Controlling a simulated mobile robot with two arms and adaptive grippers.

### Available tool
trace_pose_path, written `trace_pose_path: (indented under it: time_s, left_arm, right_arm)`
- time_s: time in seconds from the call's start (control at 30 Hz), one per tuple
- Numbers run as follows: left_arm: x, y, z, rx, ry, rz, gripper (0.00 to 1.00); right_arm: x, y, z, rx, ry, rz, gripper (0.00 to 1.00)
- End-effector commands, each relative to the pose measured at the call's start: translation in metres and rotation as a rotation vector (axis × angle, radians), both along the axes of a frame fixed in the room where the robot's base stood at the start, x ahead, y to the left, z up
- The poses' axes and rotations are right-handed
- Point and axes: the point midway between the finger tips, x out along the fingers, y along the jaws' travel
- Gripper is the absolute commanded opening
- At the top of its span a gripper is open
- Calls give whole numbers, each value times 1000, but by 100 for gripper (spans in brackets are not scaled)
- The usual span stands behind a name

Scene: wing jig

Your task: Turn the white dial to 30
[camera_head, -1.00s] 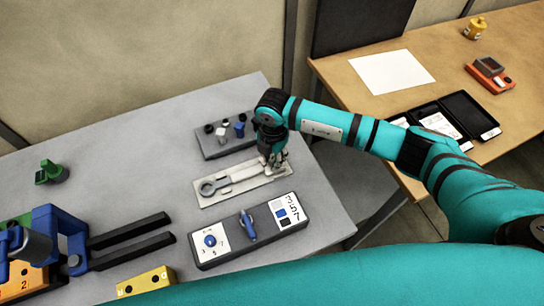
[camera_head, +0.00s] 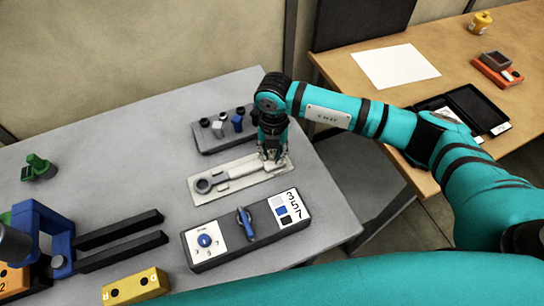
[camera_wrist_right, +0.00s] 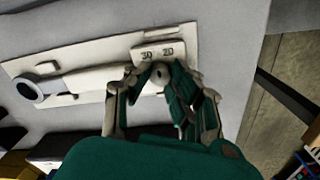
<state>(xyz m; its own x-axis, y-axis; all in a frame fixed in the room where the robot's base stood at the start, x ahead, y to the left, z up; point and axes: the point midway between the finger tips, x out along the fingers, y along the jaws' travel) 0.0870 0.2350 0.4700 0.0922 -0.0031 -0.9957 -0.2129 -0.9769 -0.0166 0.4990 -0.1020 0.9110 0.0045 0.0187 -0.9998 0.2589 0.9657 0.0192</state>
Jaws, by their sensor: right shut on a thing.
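A pale wrench-like tool (camera_head: 240,172) with a dark ring at its left end lies on a light plate (camera_head: 225,187); both also show in the right wrist view. The white dial (camera_wrist_right: 158,76) is at the tool's right end, below a small block (camera_wrist_right: 158,52) marked 30 and 20. My right gripper (camera_head: 271,157) points down over that end. In the right wrist view, its fingers (camera_wrist_right: 158,90) are around the dial and shut on it. The fingers hide much of the dial, so I cannot read its setting. My left gripper is not in view.
A grey box with a blue knob (camera_head: 244,222) stands in front of the plate. A block with several small pegs (camera_head: 222,130) stands behind it. A blue fixture with black bars (camera_head: 120,240) and a yellow block (camera_head: 135,287) are at the left. The table's right edge is close.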

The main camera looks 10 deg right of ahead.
Motion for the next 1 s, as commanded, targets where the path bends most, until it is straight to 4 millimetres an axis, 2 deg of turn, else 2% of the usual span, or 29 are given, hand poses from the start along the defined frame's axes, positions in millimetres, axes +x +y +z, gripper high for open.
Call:
trace_pose_path:
  time_s: [0.03, 0.4, 0.7, 1.0]
  left_arm:
    - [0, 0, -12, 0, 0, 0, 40]
    - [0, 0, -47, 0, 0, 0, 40]
    - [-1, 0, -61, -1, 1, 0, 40]
    - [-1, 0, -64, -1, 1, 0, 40]
  right_arm:
    - [1, 0, -5, 1, -4, 46, 0]
    - [1, -1, -3, 0, -3, 341, 0]
    - [1, 0, -1, 1, -2, 473, 0]
    - [0, 0, 0, 0, 0, 509, 0]
